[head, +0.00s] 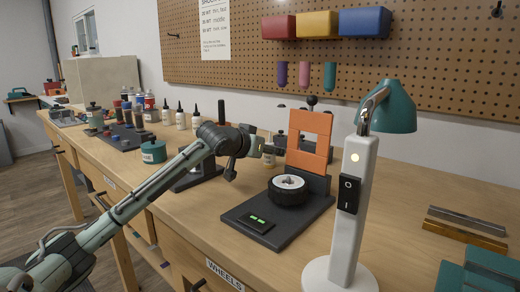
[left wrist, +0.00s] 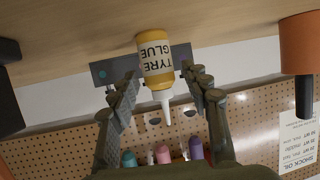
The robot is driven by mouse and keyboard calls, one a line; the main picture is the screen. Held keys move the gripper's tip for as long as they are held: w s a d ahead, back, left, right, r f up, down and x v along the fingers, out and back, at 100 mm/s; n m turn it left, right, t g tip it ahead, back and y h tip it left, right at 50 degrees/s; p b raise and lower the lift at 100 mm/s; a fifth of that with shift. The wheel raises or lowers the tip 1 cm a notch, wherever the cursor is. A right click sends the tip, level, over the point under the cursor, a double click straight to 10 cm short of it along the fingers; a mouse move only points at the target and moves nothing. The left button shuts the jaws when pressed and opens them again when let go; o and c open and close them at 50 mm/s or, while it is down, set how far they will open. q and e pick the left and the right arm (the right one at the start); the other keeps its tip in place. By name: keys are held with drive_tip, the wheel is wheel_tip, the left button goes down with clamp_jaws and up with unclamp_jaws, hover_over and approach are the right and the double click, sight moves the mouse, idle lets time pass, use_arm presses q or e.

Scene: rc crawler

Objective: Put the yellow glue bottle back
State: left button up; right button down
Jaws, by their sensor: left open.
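The yellow glue bottle (left wrist: 155,58) has a white label reading TYRE GLUE and a white nozzle, and fills the middle of the left wrist view. It stands upright on the bench. My left gripper (left wrist: 161,76) is open, with one finger on each side of the bottle's upper part and nozzle. Visible gaps separate the fingers from it. In the head view the left gripper (head: 268,148) reaches in from the left, and the bottle (head: 269,158) shows partly beneath it. My right gripper is not in view.
A tyre (head: 288,190) sits on a dark stand (head: 275,225), with an orange frame (head: 308,142) behind it. A teal lamp (head: 350,200) stands front right. Several dark-capped bottles (head: 181,117) line the bench's back. A teal pot (head: 153,151) is left of the arm.

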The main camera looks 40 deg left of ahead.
use_arm(q)
drive_tip(key=b+v, duration=0.2)
drive_tip(key=v, duration=0.8)
drive_tip(key=shift+s, duration=0.35)
drive_tip(key=shift+s+r, duration=0.2)
drive_tip(key=shift+s, duration=0.1)
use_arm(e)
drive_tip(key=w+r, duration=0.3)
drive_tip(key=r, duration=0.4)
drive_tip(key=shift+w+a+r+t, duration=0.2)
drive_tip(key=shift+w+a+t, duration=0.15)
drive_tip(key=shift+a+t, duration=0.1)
use_arm(q)
drive_tip(key=shift+c, duration=0.3)
